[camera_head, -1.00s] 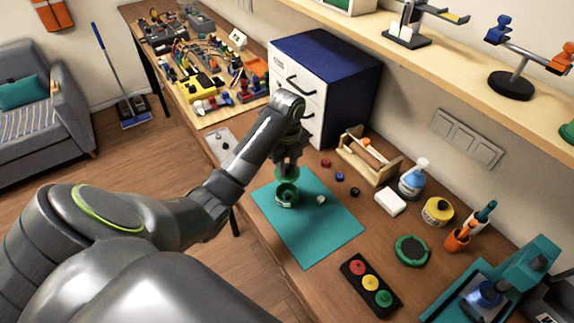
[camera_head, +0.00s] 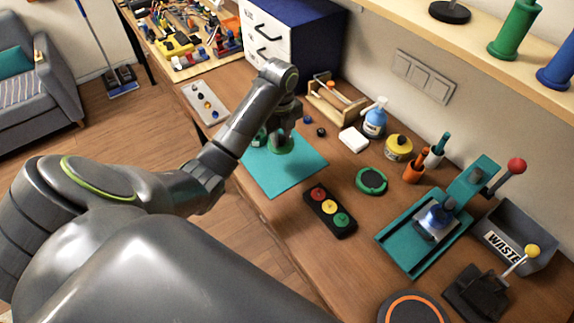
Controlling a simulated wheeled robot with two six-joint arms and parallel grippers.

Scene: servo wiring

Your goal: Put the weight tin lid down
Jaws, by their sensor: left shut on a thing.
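My left gripper (camera_head: 283,128) is shut on the green weight tin lid (camera_head: 281,147) and holds it over the teal mat (camera_head: 285,178). I cannot tell whether the lid touches the mat. The green weight tin (camera_head: 259,137) stands on the mat just left of the lid, partly hidden behind my arm. My right gripper is not in view.
A black panel with red, yellow and green buttons (camera_head: 330,212) lies in front of the mat. A round green-rimmed pad (camera_head: 371,181), a white block (camera_head: 353,139) and a teal press (camera_head: 428,222) are to the right. The mat's front part is clear.

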